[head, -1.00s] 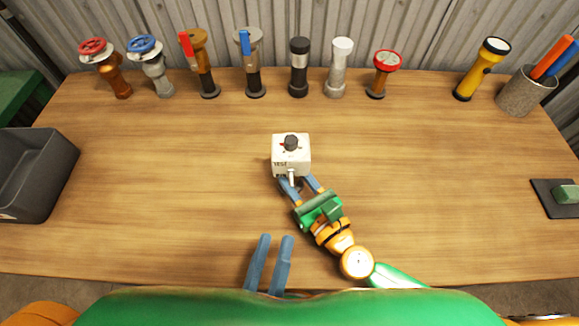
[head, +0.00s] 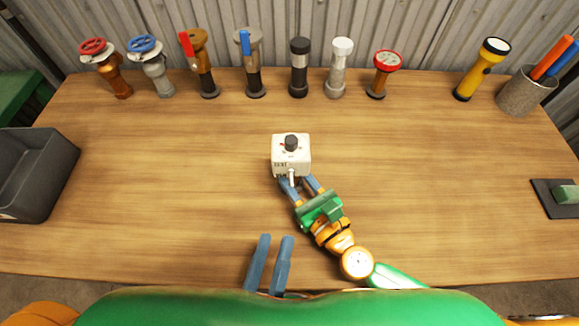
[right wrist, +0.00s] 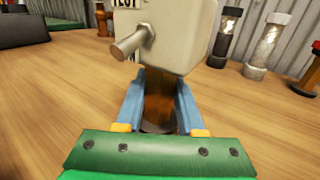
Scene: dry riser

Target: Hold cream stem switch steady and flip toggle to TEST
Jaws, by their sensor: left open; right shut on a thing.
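The cream stem switch (head: 300,168) stands upright mid-table: a cream box with a black knob (head: 291,142) on top and a stubby metal toggle (head: 292,177) on its front face. In the right wrist view the toggle (right wrist: 133,42) sticks out toward the lower left, below a partly cut-off TEST label (right wrist: 124,3). My right gripper (right wrist: 160,100) is shut on the brown stem (right wrist: 158,105) under the box, a finger on each side. In the head view this grip is mostly hidden by the box. My left gripper (head: 276,239) is open and empty near the front edge, apart from the switch.
A row of valves and cylinders (head: 299,68) stands along the back edge, with a yellow flashlight (head: 480,70) and a pen cup (head: 524,93) at right. A grey bin (head: 35,175) is at left, a dark pad (head: 548,208) at right. The wood between is clear.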

